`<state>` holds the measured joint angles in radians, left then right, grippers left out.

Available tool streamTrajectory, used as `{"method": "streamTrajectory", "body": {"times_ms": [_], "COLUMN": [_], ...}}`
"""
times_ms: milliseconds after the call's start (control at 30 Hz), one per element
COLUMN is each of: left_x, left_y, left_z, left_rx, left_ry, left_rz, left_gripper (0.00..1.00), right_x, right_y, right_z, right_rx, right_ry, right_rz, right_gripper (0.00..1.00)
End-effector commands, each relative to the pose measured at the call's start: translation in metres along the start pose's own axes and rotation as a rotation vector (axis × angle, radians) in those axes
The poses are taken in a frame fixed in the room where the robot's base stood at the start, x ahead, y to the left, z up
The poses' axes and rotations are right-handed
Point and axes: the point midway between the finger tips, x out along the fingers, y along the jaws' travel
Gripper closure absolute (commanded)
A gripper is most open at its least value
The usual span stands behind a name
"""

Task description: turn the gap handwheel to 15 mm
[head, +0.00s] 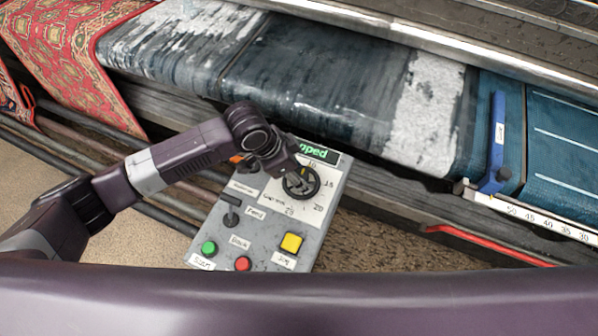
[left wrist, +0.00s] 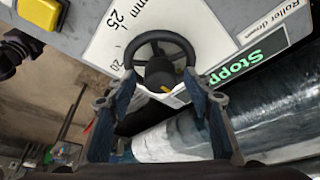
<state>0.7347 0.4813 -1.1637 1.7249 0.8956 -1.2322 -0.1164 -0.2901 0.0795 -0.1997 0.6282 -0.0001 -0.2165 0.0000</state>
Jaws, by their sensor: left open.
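The black gap handwheel (head: 301,184) sits at the upper right of the grey control panel (head: 222,240). A white dial with numbers such as 15 and 20 surrounds it; I cannot read its setting surely. In the left wrist view the handwheel (left wrist: 187,50) shows as a round rim with a dark hub, beside the marks 20 and 25 mm. My left gripper (head: 290,172) is at the wheel in the head view. In the left wrist view its open fingers (left wrist: 150,92) stand either side of the hub's near end; contact is unclear. My right gripper is not in view.
The panel has a green button (head: 209,248), a red button (head: 243,264), a yellow button (head: 291,243) and a black lever (head: 231,218). A green display (left wrist: 250,63) begins "Stopp". Behind are the wet blue rug (head: 320,90) and a blue upright (head: 497,140) by a ruler.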

Motion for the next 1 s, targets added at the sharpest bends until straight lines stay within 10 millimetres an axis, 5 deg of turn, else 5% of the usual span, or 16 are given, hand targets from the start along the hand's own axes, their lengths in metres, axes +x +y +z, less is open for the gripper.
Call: {"method": "streamTrajectory", "body": {"times_ms": [67,433,1000], "left_x": [0.000,0.000,-0.001], "left_y": [0.000,0.000,-0.002], "left_z": [0.000,0.000,-0.001], "left_rx": [0.000,0.000,0.176], "left_ry": [0.000,0.000,0.000], "left_rz": [0.000,0.000,0.073], "left_gripper": [0.53,0.94,0.95], "right_x": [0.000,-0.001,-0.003], "right_y": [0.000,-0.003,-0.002], "right_z": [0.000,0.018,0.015], "right_rx": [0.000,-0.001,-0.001], "right_ry": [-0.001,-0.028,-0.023], "right_rz": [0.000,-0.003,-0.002], "right_gripper": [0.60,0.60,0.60]}}
